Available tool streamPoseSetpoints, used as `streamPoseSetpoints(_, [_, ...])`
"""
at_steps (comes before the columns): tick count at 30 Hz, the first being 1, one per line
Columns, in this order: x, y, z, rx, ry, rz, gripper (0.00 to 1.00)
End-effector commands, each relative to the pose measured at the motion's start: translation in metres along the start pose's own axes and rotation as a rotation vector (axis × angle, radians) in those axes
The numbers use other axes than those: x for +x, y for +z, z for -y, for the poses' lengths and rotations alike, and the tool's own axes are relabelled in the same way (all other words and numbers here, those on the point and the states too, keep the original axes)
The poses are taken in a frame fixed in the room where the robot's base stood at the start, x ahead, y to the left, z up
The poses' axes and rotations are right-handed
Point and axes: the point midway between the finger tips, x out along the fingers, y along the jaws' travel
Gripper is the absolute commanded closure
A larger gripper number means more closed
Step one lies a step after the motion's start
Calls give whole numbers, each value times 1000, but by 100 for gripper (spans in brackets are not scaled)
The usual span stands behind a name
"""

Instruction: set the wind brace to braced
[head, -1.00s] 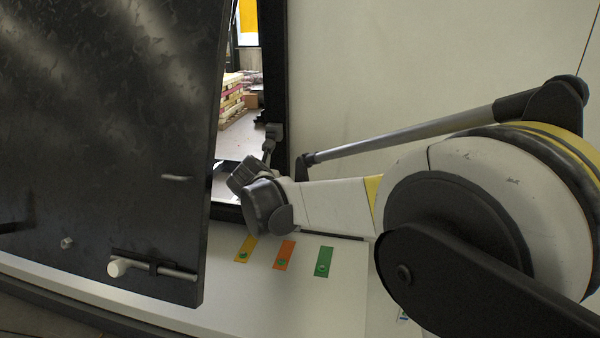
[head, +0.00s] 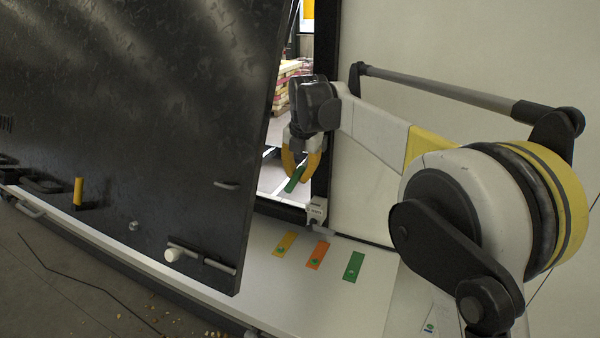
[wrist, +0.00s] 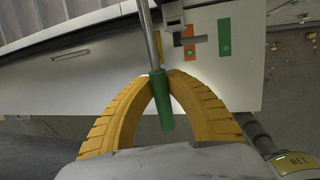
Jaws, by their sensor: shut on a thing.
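The wind brace shows in the wrist view as a grey metal rod (wrist: 149,38) ending in a green grip (wrist: 162,105). My gripper (wrist: 161,76) has its yellow fingers closed around the grip from both sides. In the head view, my gripper (head: 301,166) points down in the doorway with the green grip (head: 294,180) between its fingers. The rod is hard to make out there. A pale bracket (head: 316,211) sits at the foot of the door frame. Yellow (head: 285,244), orange (head: 317,254) and green (head: 353,266) plates lie on the white ledge. Their markings are too small to read.
A dark door panel (head: 130,110) stands ajar on the left, close to my gripper. It carries a sliding bolt (head: 207,259) and a small yellow handle (head: 78,191). The black door frame (head: 323,100) and pale wall (head: 450,60) stand to the right. The ledge (head: 255,262) is otherwise clear.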

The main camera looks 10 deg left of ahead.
Motion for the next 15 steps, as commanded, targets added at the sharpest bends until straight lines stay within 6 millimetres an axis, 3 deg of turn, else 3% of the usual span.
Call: streamPoseSetpoints(15, [-10, 2, -2, 16, 2, -71, 100])
